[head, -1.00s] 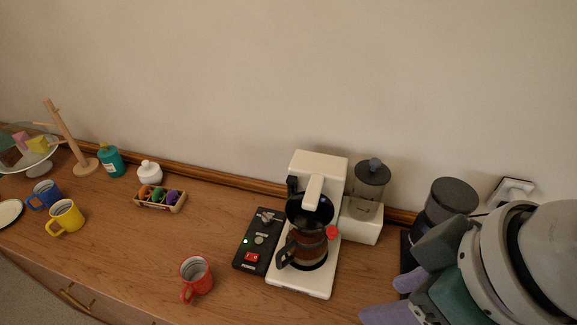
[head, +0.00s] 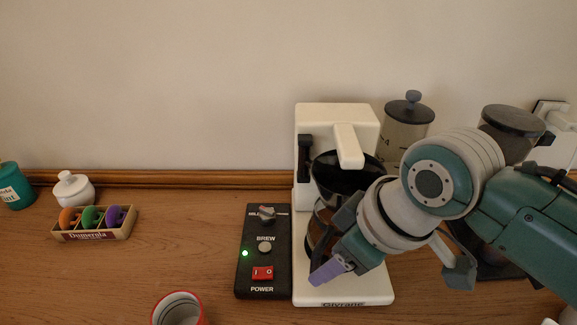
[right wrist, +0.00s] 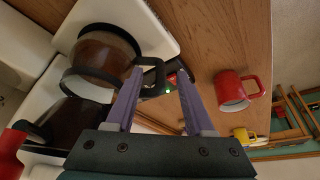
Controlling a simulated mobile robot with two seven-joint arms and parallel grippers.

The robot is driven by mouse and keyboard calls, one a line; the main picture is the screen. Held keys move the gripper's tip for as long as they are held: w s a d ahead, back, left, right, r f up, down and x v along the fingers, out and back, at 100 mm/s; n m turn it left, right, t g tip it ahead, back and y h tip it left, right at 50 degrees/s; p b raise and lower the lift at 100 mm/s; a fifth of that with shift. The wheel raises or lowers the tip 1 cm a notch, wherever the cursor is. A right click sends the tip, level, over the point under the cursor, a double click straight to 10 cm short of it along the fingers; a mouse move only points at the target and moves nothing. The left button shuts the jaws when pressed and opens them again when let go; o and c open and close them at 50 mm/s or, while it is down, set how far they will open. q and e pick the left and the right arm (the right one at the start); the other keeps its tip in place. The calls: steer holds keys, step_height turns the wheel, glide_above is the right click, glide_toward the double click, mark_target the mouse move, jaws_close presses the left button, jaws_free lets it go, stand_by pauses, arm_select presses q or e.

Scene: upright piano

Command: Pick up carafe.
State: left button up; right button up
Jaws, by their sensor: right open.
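The glass carafe (head: 318,222), with dark coffee in it, stands on the base of the white coffee maker (head: 345,292). In the head view my right gripper (head: 332,268) is in front of it and hides much of it. In the right wrist view the carafe (right wrist: 100,62) is to the left of the fingers. Its black handle (right wrist: 158,76) shows between the two purple fingertips of my open right gripper (right wrist: 160,74). I cannot tell whether the fingers touch the handle. My left gripper is not in view.
A black control box (head: 264,285) with a lit green light is just left of the coffee maker. A red mug (head: 179,312) is at the front edge. A grinder (head: 405,125) stands behind my arm.

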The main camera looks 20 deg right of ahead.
mark_target(315, 268)
steer(key=shift+b+x, duration=0.7)
steer(key=shift+x, duration=2.05)
steer(key=shift+w+a+r, duration=0.1)
steer(key=shift+w+a, duration=0.05)
jaws_close()
steer(key=shift+r, duration=0.1)
